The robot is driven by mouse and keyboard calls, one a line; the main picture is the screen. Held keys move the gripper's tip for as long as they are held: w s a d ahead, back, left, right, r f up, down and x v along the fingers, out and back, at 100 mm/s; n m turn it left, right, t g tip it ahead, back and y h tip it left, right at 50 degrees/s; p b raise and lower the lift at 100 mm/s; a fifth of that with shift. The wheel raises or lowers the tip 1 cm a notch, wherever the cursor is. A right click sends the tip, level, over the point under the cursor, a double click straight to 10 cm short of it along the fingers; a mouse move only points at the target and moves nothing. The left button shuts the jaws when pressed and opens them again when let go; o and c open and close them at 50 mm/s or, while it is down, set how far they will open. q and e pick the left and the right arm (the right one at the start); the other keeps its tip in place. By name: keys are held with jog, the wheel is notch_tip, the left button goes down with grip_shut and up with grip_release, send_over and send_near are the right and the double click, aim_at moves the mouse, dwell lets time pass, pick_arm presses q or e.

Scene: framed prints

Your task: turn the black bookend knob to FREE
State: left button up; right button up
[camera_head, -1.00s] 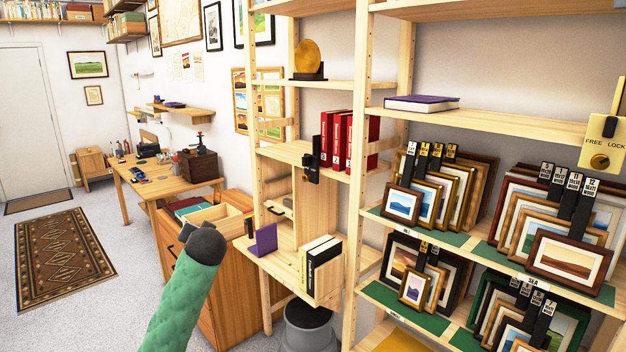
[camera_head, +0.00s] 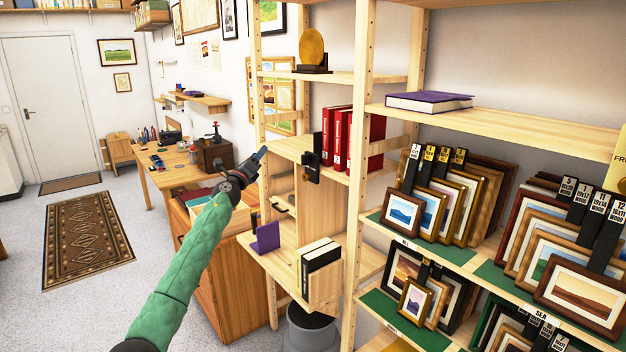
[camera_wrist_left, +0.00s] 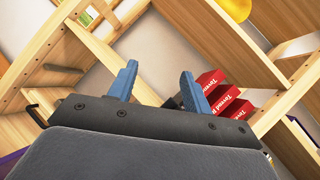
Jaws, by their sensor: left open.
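The black bookend (camera_head: 317,143) stands upright on the middle shelf, against the left end of the red books (camera_head: 338,140). Its black knob (camera_head: 311,166) sticks out at the shelf's front edge; its setting is too small to read. My left gripper (camera_head: 262,153) is to the left of the bookend, apart from it. In the left wrist view the gripper (camera_wrist_left: 158,84) has its two blue fingers spread and empty. A dark part, possibly of the bookend, shows partly hidden behind the right finger there. The right gripper is out of view.
A yellow plate (camera_head: 617,165) with cut-off lettering is at the right edge. A purple bookend (camera_head: 266,237) and black and white books (camera_head: 320,268) stand on the lower shelf. Framed prints (camera_head: 445,200) fill the right shelves.

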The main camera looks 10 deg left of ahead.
pick_arm(q)
jog(key=w+d+f+m+g+h, duration=0.2)
jog(key=d+f+m+g+h, duration=0.15)
jog(key=f+m, duration=0.25)
jog(key=m+g+h, duration=0.4)
jog(key=m+g, duration=0.1)
jog(key=m, duration=0.2)
send_near(304, 178)
jog(key=shift+t+y, duration=0.25)
jog(key=p+x, duration=0.3)
jog(key=x, duration=0.4)
jog(key=shift+w+d+f+p, duration=0.2)
jog(key=shift+w+d+p, duration=0.1)
jog(key=shift+w+d, duration=0.15)
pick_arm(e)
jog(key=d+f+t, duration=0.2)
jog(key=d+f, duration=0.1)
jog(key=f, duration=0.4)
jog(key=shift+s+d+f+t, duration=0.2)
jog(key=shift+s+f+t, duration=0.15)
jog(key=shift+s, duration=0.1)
pick_arm(q)
jog(key=c, duration=1)
jog(key=shift+o, duration=0.2)
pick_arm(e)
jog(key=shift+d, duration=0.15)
